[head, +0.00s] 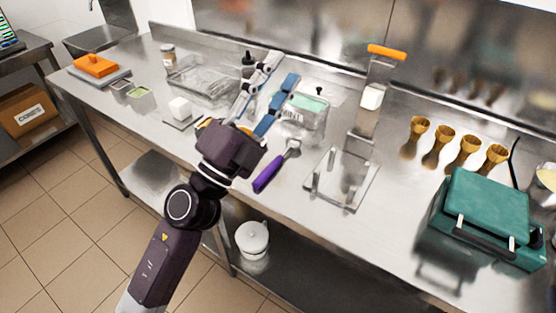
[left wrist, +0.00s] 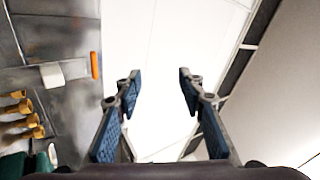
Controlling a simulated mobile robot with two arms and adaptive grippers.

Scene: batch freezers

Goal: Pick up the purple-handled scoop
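The purple-handled scoop (head: 268,177) lies on the steel table in the head view. Its handle points toward the front edge and its metal end toward the back. My left gripper (head: 284,68) is above the table, just left of and behind the scoop in the picture, with its fingers pointing up and away. Its fingers are spread with nothing between them. The left wrist view also shows the open left gripper (left wrist: 160,77), facing bare white wall or ceiling. The scoop is not visible there. My right gripper is in neither view.
A clear tub with a green lid (head: 312,103) sits behind the scoop. Several cones (head: 443,139) and a teal case (head: 482,210) are farther right. A clear tray (head: 203,86) is at left.

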